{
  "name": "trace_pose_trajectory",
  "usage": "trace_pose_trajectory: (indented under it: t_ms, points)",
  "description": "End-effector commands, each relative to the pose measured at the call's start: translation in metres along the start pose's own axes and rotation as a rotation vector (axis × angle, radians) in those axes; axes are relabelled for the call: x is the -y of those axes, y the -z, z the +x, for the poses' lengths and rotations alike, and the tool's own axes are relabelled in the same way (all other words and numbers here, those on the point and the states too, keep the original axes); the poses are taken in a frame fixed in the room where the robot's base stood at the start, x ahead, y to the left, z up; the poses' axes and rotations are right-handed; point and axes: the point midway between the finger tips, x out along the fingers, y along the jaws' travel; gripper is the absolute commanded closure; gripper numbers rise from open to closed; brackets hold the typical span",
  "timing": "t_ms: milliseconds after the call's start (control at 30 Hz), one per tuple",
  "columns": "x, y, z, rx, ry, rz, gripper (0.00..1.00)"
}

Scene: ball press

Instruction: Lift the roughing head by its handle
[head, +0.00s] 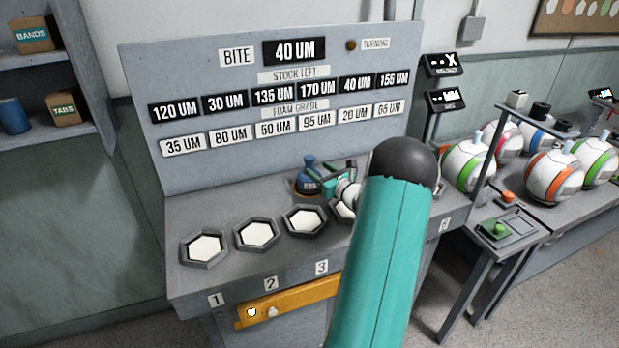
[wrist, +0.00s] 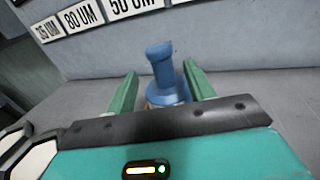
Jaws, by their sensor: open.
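The blue roughing head (head: 308,184) stands upright at the back of the grey bench, just behind the row of hexagonal pads, with a small label on its front. Its knob-topped handle (wrist: 160,62) rises in the middle of the wrist view. My gripper (head: 332,181) is open beside it in the head view. In the wrist view its two green fingers (wrist: 160,82) stand one on each side of the blue handle, with a visible gap at least on the left. The head's lower part is hidden behind my gripper's body in the wrist view.
Hexagonal pads (head: 205,248) line the bench front; my arm covers some. The upright panel (head: 230,170) with number plates stands close behind the roughing head. A yellow drawer (head: 290,302) is below. Striped balls (head: 468,163) and a side table (head: 510,235) are at right.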

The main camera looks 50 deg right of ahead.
Motion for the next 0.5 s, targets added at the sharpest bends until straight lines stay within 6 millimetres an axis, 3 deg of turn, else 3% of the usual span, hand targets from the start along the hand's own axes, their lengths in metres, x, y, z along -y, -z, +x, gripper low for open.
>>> trace_pose_trajectory:
  t_ms: [500]
  points:
    - [0.002, 0.005, 0.058, 0.0, -0.002, -0.001, 0.47]
